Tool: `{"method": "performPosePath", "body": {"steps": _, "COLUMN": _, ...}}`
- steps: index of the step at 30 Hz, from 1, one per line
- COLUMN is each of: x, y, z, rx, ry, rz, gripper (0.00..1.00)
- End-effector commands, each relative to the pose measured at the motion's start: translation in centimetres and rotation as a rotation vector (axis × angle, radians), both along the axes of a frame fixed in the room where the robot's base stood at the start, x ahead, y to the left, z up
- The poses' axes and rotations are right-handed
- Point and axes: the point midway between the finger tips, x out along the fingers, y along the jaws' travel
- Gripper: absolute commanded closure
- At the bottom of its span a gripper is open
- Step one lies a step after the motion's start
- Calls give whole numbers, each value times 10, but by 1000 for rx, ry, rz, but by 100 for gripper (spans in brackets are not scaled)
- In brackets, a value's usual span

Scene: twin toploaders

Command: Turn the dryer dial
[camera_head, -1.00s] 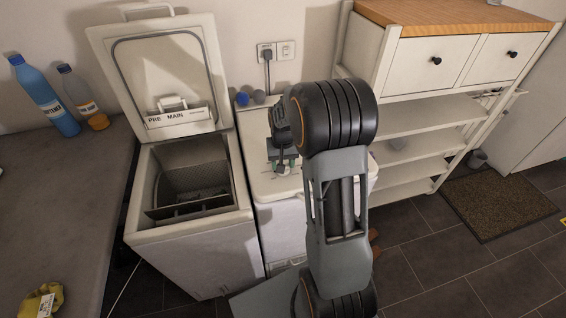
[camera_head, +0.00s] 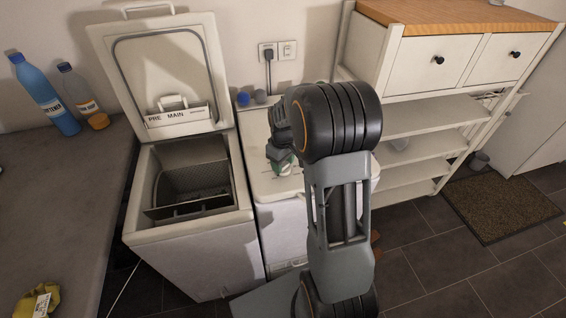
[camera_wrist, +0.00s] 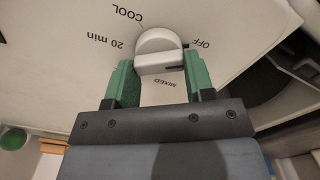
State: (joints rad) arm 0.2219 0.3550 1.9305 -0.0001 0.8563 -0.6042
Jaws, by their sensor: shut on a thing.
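The dryer (camera_head: 268,186) is the closed white machine right of the open toploader. Its white dial (camera_wrist: 158,44) shows in the wrist view, with labels COOL, OFF, MIXED and 20 min around it. The dial has a raised grip bar with a dark mark at its right end, on the side between OFF and MIXED. My gripper (camera_wrist: 159,62) is shut on the dial, one green fingertip at each side of the bar. In the head view my gripper (camera_head: 283,168) is over the dryer's top and hides the dial.
The open toploader (camera_head: 190,232) stands left of the dryer, its lid (camera_head: 165,75) upright. Small blue and grey balls (camera_head: 243,98) lie behind the dryer top. A white shelf unit (camera_head: 415,128) stands to the right. Bottles (camera_head: 45,95) stand on the left counter (camera_head: 70,185).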

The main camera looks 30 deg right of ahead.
Motion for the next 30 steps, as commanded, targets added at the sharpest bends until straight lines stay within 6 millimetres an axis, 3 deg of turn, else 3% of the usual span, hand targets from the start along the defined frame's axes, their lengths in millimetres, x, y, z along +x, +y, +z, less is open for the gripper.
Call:
{"method": "performPosePath", "body": {"steps": 19, "x": 0, "y": 0, "z": 0, "rx": -1, "ry": -1, "rz": 47, "gripper": 75}}
{"method": "performPosePath", "body": {"steps": 20, "x": 0, "y": 0, "z": 0, "rx": -1, "ry": 0, "rz": 47, "gripper": 49}}
{"method": "performPosePath", "body": {"steps": 27, "x": 0, "y": 0, "z": 0, "rx": 0, "ry": 0, "rz": 45, "gripper": 26}}
{"method": "performPosePath", "body": {"steps": 30, "x": 0, "y": 0, "z": 0, "rx": 0, "ry": 0, "rz": 44, "gripper": 26}}
